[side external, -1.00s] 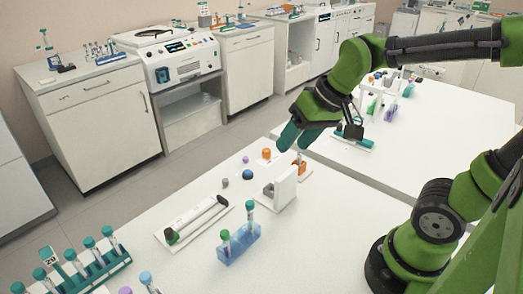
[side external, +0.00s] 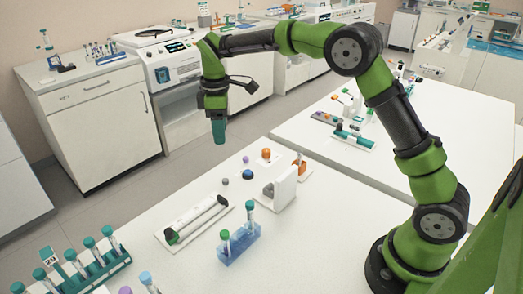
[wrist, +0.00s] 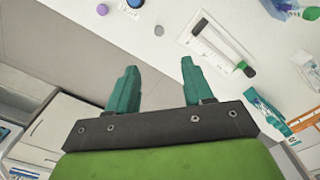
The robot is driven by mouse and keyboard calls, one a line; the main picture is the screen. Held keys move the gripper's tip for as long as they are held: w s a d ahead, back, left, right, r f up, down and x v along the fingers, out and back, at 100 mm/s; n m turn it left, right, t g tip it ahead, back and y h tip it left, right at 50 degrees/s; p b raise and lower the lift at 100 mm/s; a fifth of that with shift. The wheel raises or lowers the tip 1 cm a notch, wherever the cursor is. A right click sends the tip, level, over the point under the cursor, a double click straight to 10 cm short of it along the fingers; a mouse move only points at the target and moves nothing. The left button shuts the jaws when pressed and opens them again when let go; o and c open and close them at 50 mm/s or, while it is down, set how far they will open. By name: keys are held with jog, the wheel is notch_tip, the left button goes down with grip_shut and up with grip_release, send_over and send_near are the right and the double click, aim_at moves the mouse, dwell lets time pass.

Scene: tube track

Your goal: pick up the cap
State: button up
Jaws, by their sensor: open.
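Small cap-like pieces lie near the far end of the near table: a purple one (side external: 246,159), an orange one (side external: 266,154), a dark blue one (side external: 248,174) and a flat grey disc (side external: 225,182). I cannot tell which is the cap. In the wrist view the purple piece (wrist: 102,9), the dark blue piece (wrist: 134,3) and the grey disc (wrist: 159,30) lie beyond the fingertips. My gripper (side external: 218,143) points down, above and beyond the table's far left edge. Its teal fingers are apart and empty in the wrist view (wrist: 158,68).
A white tray (side external: 196,222) with a dark-ended tube lies on the near table (side external: 330,225). A white upright bracket (side external: 282,188) and a blue rack (side external: 239,246) with capped tubes stand close by. A teal tube rack (side external: 95,270) is at the front left.

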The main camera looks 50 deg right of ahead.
aim_at(225, 180)
notch_tip(225, 180, down, 16)
jog(key=shift+f, duration=0.2)
dwell(0.4)
jog(key=c, duration=0.9)
